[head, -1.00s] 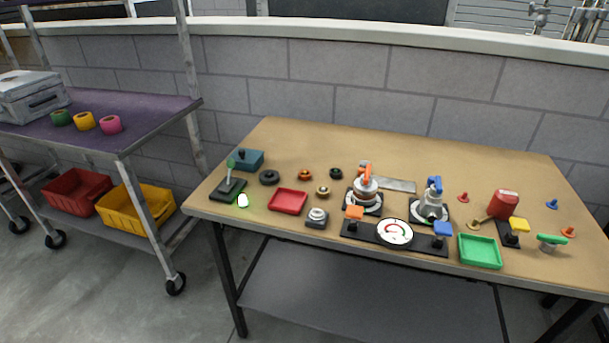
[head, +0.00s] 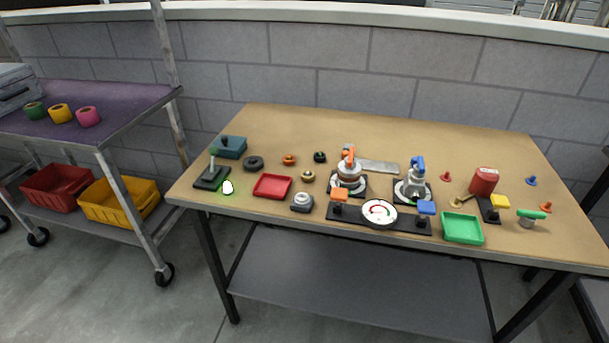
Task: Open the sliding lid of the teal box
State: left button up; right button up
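The teal box (head: 231,148) stands at the back left of the wooden table, with a small dark knob on its top. Its lid looks shut, though the box is small in view and its far side is hidden. A lever with a green knob stands just in front of it. Neither of my grippers is in the head view.
The wooden table (head: 300,122) holds a black lever base (head: 211,178), a black ring (head: 253,163), a red tray (head: 272,186), a green tray (head: 462,228) and valve-like fittings (head: 348,174). The table's back strip is clear. A purple-topped cart (head: 120,97) stands at left.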

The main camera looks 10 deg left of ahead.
aim_at(223, 142)
jog(key=i+u, duration=0.2)
jog(key=u, duration=0.2)
jog(key=i+u, duration=0.2)
jog(key=u, duration=0.2)
jog(key=i+u, duration=0.35)
jog(key=k+l, duration=0.05)
jog(key=k, duration=0.1)
